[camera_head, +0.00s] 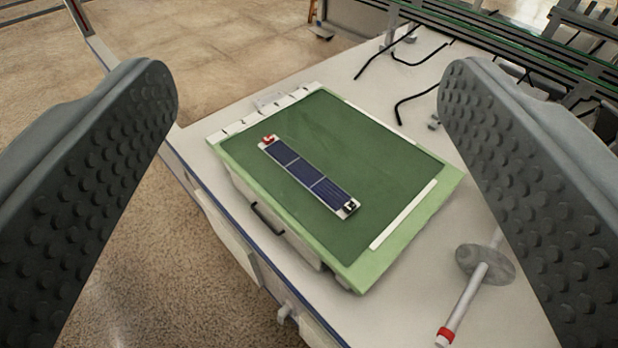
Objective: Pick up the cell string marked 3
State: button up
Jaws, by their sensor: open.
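One blue cell string (308,175) lies diagonally on a green board (390,150). It has a red mark at its upper left end and a dark mark at its lower right end; I cannot read a number on it. My gripper (308,85) is open and empty, with its two dark studded fingers wide apart at the left and right of the view. The string lies beyond the fingers, apart from them and between them in the picture.
The board sits on a pale table (330,85) with white strips along its edges. A rod with a grey disc (485,264) and red band lies at the lower right. Black cables (415,100) and a dark rail (500,40) are behind. Bare floor is at left.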

jog(key=w+d+f+n+g, duration=0.2)
jog(key=w+f+g, duration=0.25)
jog(key=w, duration=0.35)
jog(key=w+d+f+n+g, duration=0.2)
jog(key=w+f+g, duration=0.25)
jog(key=w, duration=0.25)
jog(key=n+g, duration=0.4)
jog(key=g, duration=0.4)
send_near(348, 204)
notch_tip(348, 204, down, 3)
jog(key=shift+s, duration=0.15)
jog(key=shift+w+f, duration=0.2)
jog(key=shift+f, duration=2.45)
jog(key=c, duration=1.1)
